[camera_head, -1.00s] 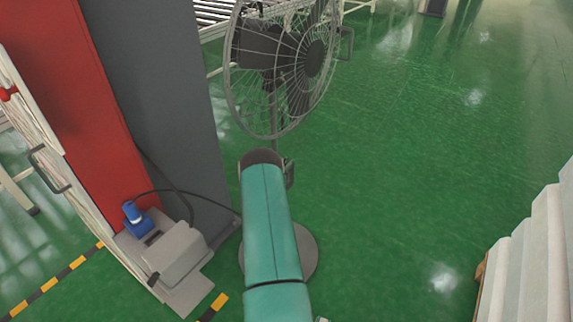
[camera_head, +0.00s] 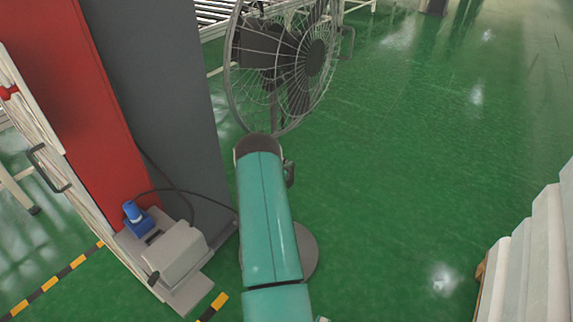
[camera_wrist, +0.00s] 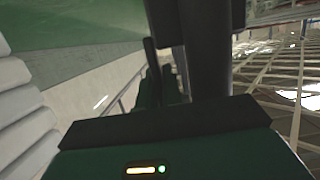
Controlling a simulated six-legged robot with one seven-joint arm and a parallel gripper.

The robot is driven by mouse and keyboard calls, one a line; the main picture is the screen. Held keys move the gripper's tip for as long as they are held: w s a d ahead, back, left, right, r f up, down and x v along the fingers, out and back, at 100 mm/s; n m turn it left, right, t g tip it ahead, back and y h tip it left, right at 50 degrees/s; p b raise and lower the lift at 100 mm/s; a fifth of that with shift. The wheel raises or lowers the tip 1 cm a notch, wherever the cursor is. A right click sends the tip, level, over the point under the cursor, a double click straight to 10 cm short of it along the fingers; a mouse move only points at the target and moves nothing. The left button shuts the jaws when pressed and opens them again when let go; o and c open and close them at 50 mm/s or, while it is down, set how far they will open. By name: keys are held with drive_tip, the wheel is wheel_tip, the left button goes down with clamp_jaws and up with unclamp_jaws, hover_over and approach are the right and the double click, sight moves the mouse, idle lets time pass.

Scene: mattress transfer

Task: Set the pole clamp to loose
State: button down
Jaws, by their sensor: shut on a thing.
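The pedestal fan (camera_head: 280,60) stands beyond my arm in the head view. Its round base (camera_head: 307,252) shows beside my teal arm, which hides most of the pole. A small dark part (camera_head: 289,173) shows just right of the arm's far end; I cannot tell if it is the clamp's handle or part of my gripper. In the wrist view my gripper (camera_wrist: 178,75) shows as dark parts close to the lens, shut on what seems to be the pole clamp. The clamp's own shape and the contact are not clear there.
A red and grey cabinet (camera_head: 160,90) stands left, with a grey unit (camera_head: 175,255) and blue plug (camera_head: 135,212) at its foot. A cable runs from it toward the fan. Pale ribbed panels (camera_head: 535,250) stand lower right. Green floor (camera_head: 410,170) is clear between.

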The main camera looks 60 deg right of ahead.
drive_tip(key=c, duration=1.8)
unclamp_jaws()
drive_tip(key=shift+c, duration=0.2)
drive_tip(key=v, duration=1.4)
